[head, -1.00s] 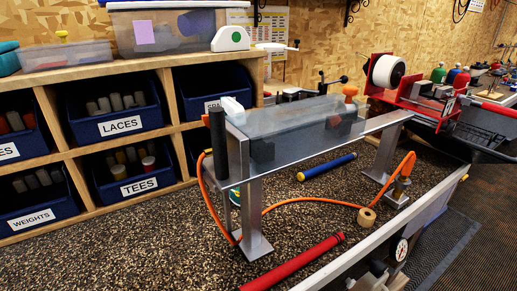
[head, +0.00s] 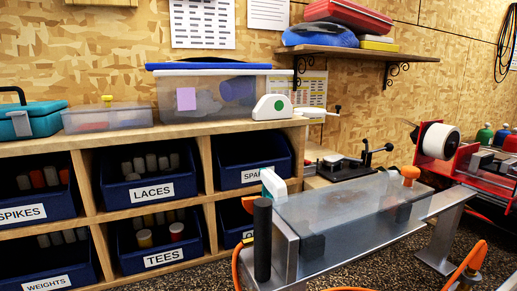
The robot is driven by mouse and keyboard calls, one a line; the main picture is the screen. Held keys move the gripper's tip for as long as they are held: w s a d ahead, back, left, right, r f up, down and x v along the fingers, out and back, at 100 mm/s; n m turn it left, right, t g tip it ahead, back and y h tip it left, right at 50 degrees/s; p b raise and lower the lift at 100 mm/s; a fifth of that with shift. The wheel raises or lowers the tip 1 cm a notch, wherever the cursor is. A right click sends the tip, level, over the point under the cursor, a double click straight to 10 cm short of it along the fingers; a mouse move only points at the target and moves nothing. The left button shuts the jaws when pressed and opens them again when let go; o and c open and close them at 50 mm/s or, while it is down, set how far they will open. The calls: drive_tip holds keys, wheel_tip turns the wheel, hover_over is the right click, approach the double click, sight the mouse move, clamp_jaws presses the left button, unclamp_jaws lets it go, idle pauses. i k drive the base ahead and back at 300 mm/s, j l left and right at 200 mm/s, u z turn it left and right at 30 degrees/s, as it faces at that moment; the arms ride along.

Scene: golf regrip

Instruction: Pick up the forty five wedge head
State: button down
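I cannot make out a forty five wedge head in the head view. My gripper is not in view. The shelf unit (head: 203,167) on the left holds labelled blue bins, among them SPIKES (head: 22,214), LACES (head: 152,191), WEIGHTS (head: 46,282) and TEES (head: 163,258). Their contents show only as small rounded tops, and the bins' depths are dark.
A clear tub (head: 215,95) and a teal toolbox (head: 30,122) sit on the shelf unit. A wall shelf (head: 345,52) hangs above. Speckled floor shows below the bench.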

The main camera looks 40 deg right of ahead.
sight(335, 160)
drive_tip(key=k+l+z, duration=0.15)
drive_tip(key=l, duration=0.55)
drive_tip(key=k+l+z, duration=0.15)
drive_tip(key=l, duration=0.6)
drive_tip(key=l+z, duration=0.15)
drive_tip(key=l, duration=0.6)
